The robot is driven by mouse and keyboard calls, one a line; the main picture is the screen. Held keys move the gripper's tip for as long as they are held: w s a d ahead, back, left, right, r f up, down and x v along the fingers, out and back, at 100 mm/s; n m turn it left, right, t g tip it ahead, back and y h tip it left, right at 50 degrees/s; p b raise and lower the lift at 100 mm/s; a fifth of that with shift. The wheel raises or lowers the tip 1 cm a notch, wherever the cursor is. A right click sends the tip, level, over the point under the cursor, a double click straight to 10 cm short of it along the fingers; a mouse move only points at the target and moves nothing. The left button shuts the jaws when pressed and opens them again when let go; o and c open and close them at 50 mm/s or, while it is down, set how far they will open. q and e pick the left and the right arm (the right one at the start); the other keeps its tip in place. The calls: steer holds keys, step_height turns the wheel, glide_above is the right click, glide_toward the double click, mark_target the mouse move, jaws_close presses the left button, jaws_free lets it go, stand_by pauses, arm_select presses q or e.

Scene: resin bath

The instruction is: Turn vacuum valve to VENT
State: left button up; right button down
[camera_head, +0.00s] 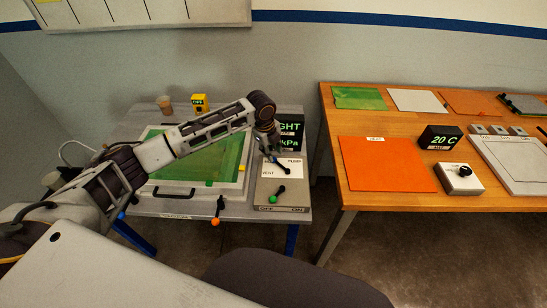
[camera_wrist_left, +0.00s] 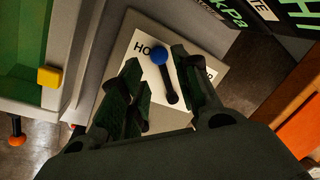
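The vacuum valve is a black lever with a blue knob (camera_wrist_left: 160,57) on a white plate (camera_wrist_left: 146,50), seen in the left wrist view. The knob points up and slightly left in that view, near a partly covered label starting "HO". In the head view the plate (camera_head: 293,163) shows PUMP and VENT labels; the blue knob is hidden there. My left gripper (camera_head: 273,153) is over this plate. In the wrist view its two fingers (camera_wrist_left: 156,62) are apart on either side of the lever, and I see no clear contact. My right gripper is out of view.
A kPa display (camera_head: 291,131) stands behind. The green bath (camera_head: 225,154) is left, with an orange knob (camera_head: 215,221) at its front. A wooden table (camera_head: 375,122) stands right, across a gap.

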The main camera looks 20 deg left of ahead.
mark_target(280, 165)
arm_select(q)
steer(key=f, duration=0.3)
steer(key=shift+w+d+f, duration=0.1)
steer(key=shift+w+d, duration=0.05)
steer(key=shift+w, duration=0.15)
steer(key=shift+w+f, duration=0.1)
steer(key=shift+f, duration=0.65)
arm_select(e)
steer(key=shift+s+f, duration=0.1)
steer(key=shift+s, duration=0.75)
arm_select(q)
steer(key=shift+c, duration=0.4)
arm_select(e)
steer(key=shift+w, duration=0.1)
arm_select(q)
jaws_close()
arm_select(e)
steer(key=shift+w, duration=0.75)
